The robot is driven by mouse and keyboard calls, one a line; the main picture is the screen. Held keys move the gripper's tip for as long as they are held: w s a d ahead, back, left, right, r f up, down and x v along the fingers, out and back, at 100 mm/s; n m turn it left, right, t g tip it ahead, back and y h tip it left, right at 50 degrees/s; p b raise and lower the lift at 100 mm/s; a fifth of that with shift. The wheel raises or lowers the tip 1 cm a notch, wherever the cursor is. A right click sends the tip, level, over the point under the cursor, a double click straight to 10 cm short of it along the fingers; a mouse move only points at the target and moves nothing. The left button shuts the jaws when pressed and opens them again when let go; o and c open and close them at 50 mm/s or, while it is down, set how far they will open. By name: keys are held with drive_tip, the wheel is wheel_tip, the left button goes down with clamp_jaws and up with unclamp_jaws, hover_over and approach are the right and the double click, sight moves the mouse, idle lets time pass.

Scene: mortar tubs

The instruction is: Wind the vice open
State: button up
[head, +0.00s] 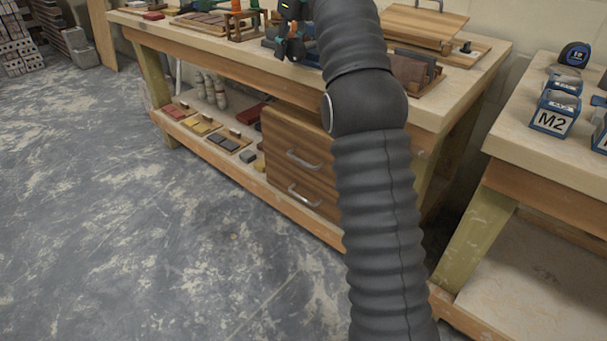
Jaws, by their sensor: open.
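A blue thing that looks like the vice (312,56) sits on the long workbench at the top middle. My gripper and arm hide much of it, so its jaws and handle cannot be made out. My gripper (290,50) points down just in front of it, dark with orange and teal parts. It is open and small in view. I cannot tell whether it touches the vice.
The workbench (440,112) holds a wooden stand (245,22) with orange and green items left of my gripper, and a wooden board (422,24) at right. Drawers (290,150) are below. A second bench (510,140) at right carries blue M2-labelled tubs (553,115). The floor at left is clear.

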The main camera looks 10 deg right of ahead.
drive_tip(key=shift+s+r+t, duration=0.1)
drive_tip(key=shift+r+t, duration=0.05)
drive_tip(key=shift+t, duration=0.15)
